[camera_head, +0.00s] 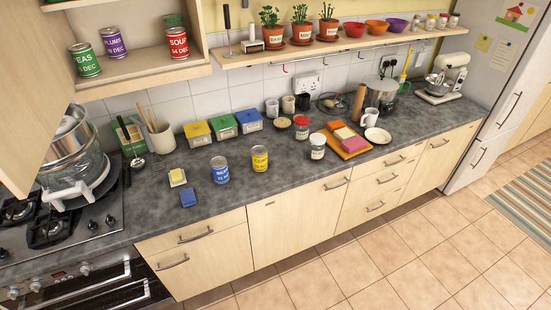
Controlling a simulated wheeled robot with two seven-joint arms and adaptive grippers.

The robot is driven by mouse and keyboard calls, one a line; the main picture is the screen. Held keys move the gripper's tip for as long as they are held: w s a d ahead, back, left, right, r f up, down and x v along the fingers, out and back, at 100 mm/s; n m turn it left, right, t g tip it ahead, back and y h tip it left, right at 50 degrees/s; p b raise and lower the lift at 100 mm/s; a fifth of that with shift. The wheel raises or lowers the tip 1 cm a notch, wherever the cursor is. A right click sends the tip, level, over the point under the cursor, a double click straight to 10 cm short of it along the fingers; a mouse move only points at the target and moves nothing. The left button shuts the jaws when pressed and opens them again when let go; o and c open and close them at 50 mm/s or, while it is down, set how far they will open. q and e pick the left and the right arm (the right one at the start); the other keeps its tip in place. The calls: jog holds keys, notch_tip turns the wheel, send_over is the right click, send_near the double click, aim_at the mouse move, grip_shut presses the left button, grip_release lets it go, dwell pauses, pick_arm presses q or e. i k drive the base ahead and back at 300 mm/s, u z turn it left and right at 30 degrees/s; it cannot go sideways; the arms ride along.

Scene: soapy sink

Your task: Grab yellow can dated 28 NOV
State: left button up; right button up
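A yellow can (260,158) stands upright on the dark worktop (225,205), near the front edge in the middle. Its label has white lettering and a date line too small to read surely. A blue can (219,170) stands upright a little to its left, apart from it, also with a date line that is hard to read. Neither of my grippers is in view.
A yellow sponge (177,177) on a dish and a blue sponge (188,198) lie left of the cans. Lidded boxes (223,127) stand behind. A white-labelled jar (317,147) and orange board (345,145) are right. Green, purple and red cans (178,43) sit on the upper shelf.

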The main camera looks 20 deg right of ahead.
aim_at(259, 153)
jog(key=z, duration=0.6)
jog(key=i, duration=1.6)
jog(key=u, duration=0.25)
